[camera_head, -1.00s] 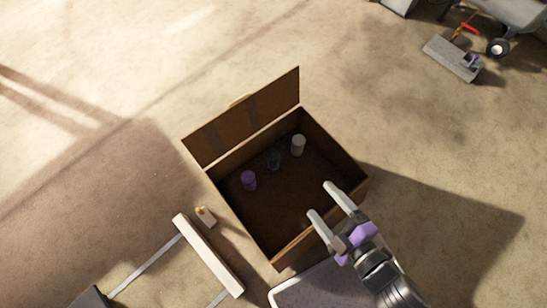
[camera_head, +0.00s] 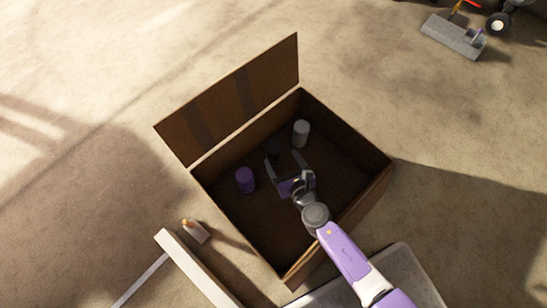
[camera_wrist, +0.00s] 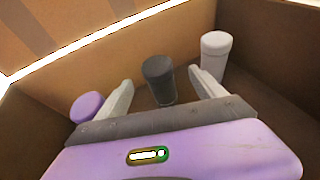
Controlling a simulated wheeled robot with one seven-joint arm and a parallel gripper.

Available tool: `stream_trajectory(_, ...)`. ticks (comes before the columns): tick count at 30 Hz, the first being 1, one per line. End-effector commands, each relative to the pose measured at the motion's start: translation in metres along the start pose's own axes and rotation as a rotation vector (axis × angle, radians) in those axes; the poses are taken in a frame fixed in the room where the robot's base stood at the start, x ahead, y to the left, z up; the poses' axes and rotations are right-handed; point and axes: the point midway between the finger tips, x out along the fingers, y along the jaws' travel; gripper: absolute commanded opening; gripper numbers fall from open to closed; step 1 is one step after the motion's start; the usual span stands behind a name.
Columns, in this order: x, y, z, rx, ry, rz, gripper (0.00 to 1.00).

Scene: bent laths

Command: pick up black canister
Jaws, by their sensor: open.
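The black canister (camera_wrist: 160,82) stands upright inside the brown box (camera_head: 352,222), near its back wall. In the head view the canister (camera_head: 274,147) is dark and hard to make out. My gripper (camera_wrist: 160,92) is inside the box, open, with its fingers pointing at the canister. In the wrist view the canister shows between the two fingers, apart from both. In the head view my gripper (camera_head: 284,162) is just in front of the canister.
A purple canister (camera_head: 245,180) stands left of the black one, and a white canister (camera_head: 301,133) stands right of it, close to my right finger. The box walls surround my gripper. The lid (camera_head: 235,98) is open at the back.

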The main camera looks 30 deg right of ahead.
Motion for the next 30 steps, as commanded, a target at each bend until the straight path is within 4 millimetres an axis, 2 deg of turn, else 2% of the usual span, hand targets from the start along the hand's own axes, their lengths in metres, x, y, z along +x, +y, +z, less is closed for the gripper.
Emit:
stream_trajectory(11, 0.040, 0.002, 0.003, -0.010, -0.003, -0.002, 0.79)
stream_trajectory(18, 0.072, 0.005, 0.004, -0.009, -0.003, -0.002, 0.79)
stream_trajectory(28, 0.078, 0.005, 0.005, -0.008, -0.002, -0.001, 0.79)
stream_trajectory(30, 0.078, 0.005, 0.005, -0.008, -0.002, -0.001, 0.66)
